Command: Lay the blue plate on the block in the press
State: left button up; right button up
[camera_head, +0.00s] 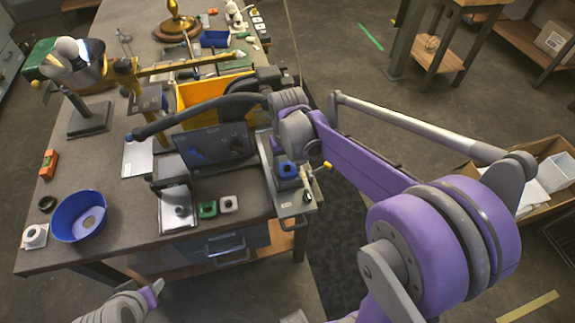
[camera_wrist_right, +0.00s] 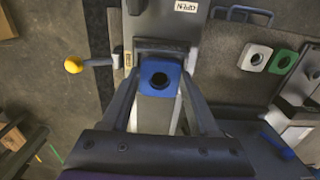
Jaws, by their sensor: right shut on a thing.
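The blue plate (camera_head: 287,168) is a small square with a round dark hole. It is over the press (camera_head: 297,200) at the table's right edge. The right wrist view shows the blue plate (camera_wrist_right: 174,88) between the fingers of my right gripper (camera_wrist_right: 160,76), which is shut on it. A pale grey block (camera_wrist_right: 152,120) shows below the plate, between the fingers. I cannot tell whether plate and block touch. In the head view my right arm largely hides the gripper. Part of my left arm shows at the bottom left; its gripper is out of view.
The press has a yellow-knobbed lever (camera_wrist_right: 72,65) beside it. A green square piece (camera_head: 207,209) and a grey one (camera_head: 228,203) lie left of the press. A blue bowl (camera_head: 80,215) stands at the left, and a yellow bin (camera_head: 195,95) behind.

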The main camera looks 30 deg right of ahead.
jog(key=shift+f, duration=0.25)
jog(key=shift+r, duration=0.3)
jog(key=o, duration=1.4)
notch_tip(320, 180, up, 11)
jog(key=shift+f+p, duration=0.1)
jog(key=shift+p, duration=0.2)
jog(key=s+a+f+n+t, duration=0.1)
jog(key=s+a+f+t, duration=0.1)
jog(key=s+f, duration=0.1)
jog(key=s+a+f+t, duration=0.1)
jog(key=s+a+f, duration=0.1)
jog(key=s, duration=0.4)
jog(key=s+a+f+n+t, duration=0.1)
jog(key=s+a+f+t, duration=0.1)
jog(key=s+f, duration=0.2)
jog(key=shift+s+a+f+n+t, duration=0.15)
jog(key=shift+s+a+n+t, duration=0.15)
jog(key=shift+s+a, duration=0.1)
